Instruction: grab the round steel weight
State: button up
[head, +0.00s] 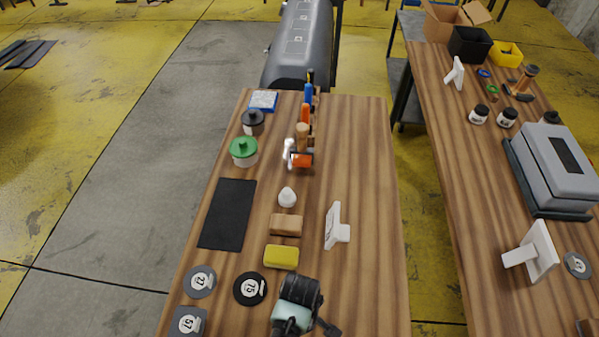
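A round grey metal-looking disc (200,281) with a pale numbered label lies flat near the left front edge of the wooden table; it fits the round steel weight. A round black disc (250,289) with a similar label lies just right of it. A square grey plate (187,322) with a label lies below it. My gripper (305,326) is at the bottom of the head view, right of both discs and apart from them. My own dark and mint wrist parts cover much of it, so its opening is unclear.
A black mat (228,214) lies behind the discs. Another round grey disc (577,265) is on the right table. The near table's right side is clear.

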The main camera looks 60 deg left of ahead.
jog(key=shift+f, duration=0.2)
jog(key=c, duration=1.6)
jog(key=shift+w+r, duration=0.1)
